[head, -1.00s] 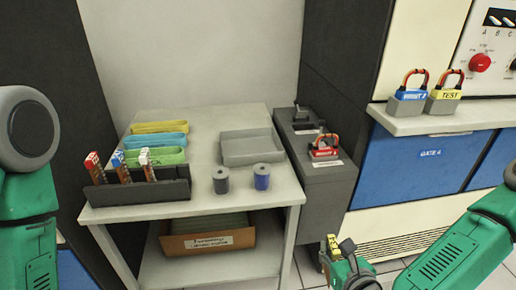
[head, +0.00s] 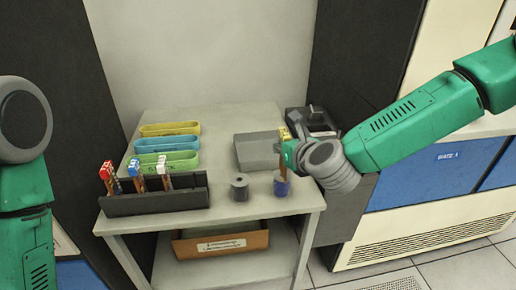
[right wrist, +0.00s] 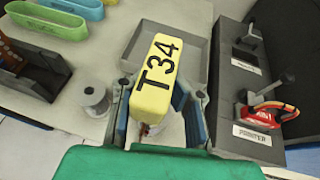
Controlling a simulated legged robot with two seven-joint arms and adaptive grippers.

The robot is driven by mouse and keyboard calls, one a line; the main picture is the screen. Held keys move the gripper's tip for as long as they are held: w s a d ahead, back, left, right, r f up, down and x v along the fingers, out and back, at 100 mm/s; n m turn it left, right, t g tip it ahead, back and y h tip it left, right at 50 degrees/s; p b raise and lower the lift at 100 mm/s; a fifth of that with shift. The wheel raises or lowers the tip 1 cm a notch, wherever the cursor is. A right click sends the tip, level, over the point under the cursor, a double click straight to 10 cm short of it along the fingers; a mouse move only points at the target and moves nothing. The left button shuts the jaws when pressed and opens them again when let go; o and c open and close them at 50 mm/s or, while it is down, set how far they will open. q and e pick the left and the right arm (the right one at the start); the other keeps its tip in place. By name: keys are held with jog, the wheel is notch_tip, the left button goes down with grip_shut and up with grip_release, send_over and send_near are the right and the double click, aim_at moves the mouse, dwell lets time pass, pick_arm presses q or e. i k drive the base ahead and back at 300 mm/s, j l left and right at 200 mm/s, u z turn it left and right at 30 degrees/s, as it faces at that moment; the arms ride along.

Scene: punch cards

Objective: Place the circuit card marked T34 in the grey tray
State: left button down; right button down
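The circuit card marked T34 has a yellow top (right wrist: 157,76) with black lettering. In the head view its yellow top (head: 285,134) and brown body show upright at my right gripper (head: 289,152). The right gripper (right wrist: 160,118) is shut on the card and holds it above the table. The grey tray (head: 250,152) lies on the table just left of the gripper, its right part hidden by the gripper and card. In the right wrist view the tray (right wrist: 196,48) is beyond the card. Only my left arm shows at the left edge, not its gripper.
A dark rack (head: 150,203) holds several cards with red, blue and white tops. Green (head: 168,161), blue (head: 166,144) and yellow (head: 169,129) trays lie behind it. A grey spool (head: 239,188) and a blue spool (head: 282,187) stand in front of the tray.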

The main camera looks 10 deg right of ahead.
aim_at(272, 147)
jog(key=i+j, duration=0.15)
jog(key=i, duration=0.25)
jog(key=i+j, duration=0.1)
jog(key=i, duration=0.3)
